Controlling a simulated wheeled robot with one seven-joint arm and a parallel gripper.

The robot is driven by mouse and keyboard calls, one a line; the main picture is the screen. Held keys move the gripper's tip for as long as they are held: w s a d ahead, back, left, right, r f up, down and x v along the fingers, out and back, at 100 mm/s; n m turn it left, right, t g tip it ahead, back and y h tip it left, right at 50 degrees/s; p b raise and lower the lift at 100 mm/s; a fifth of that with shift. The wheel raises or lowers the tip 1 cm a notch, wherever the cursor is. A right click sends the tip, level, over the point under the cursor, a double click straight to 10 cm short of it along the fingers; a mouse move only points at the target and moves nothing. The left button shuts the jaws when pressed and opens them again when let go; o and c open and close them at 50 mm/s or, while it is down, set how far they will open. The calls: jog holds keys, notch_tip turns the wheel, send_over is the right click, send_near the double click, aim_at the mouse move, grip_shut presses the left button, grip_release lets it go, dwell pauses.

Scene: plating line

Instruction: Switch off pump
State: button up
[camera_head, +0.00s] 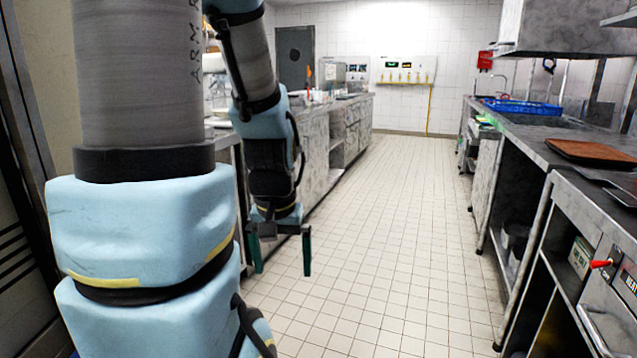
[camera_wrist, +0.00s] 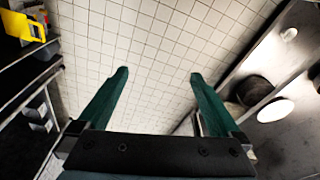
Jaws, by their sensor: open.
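My gripper (camera_head: 281,270) hangs open and empty over the tiled aisle, left of the picture's middle, fingers pointing down. In the wrist view my gripper (camera_wrist: 158,76) shows two green fingers wide apart with only floor tiles between them. I cannot tell which thing is the pump or its switch. A red-handled switch (camera_head: 601,263) sits on the front of the right counter, beside a label (camera_head: 629,278) that seems to start with "HEAT". A panel with a row of yellow fittings (camera_head: 407,76) is on the far wall. The gripper is far from both.
Steel counters line the left (camera_head: 345,135) and right (camera_head: 560,155). A blue tray (camera_head: 522,107) and brown board (camera_head: 592,151) lie on the right counter. A red box (camera_head: 485,60) is on the far wall. The tiled aisle (camera_head: 400,215) between is clear.

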notch_tip(320, 180, up, 10)
jog(key=p, duration=0.7)
